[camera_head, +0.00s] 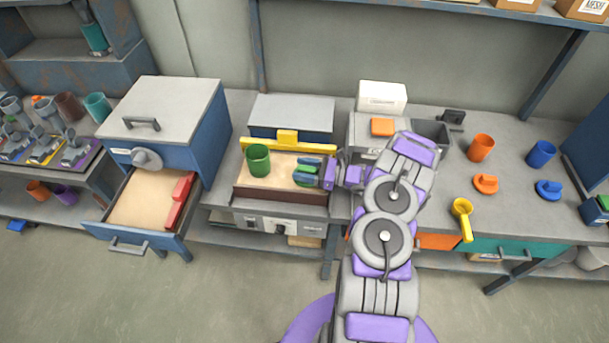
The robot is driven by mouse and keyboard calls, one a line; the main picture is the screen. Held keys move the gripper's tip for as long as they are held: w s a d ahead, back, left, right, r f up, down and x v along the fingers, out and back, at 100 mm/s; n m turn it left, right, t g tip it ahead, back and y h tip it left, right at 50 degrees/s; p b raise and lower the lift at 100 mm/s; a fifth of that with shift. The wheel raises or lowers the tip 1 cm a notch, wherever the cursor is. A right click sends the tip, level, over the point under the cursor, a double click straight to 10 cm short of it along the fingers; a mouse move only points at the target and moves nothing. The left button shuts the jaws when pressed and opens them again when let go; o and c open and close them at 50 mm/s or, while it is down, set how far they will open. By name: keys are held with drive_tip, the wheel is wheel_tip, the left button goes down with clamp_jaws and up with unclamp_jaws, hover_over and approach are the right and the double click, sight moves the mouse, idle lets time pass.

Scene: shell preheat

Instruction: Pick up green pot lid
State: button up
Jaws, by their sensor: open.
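The green pot lid (305,169) lies on the tan top of the low heater box (268,191), partly hidden by my gripper. My gripper (297,170) is open, pointing left, with its two dark fingers on the far and near sides of the lid. I cannot tell whether the fingers touch it. A green pot (258,160) stands upright on the same surface, just left of the fingertips.
A yellow bar (288,139) runs along the heater's back edge. Left is a blue cabinet (190,140) with an open drawer (140,205). Right on the bench are an orange lid (485,183), a blue lid (549,190) and a yellow ladle (464,220).

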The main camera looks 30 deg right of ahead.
drive_tip(key=shift+d+f, duration=0.1)
drive_tip(key=shift+d, duration=0.6)
drive_tip(key=c, duration=0.4)
drive_tip(key=shift+c, duration=0.7)
drive_tip(key=shift+a, duration=0.6)
drive_tip(key=c, duration=0.5)
drive_tip(key=shift+d, duration=0.1)
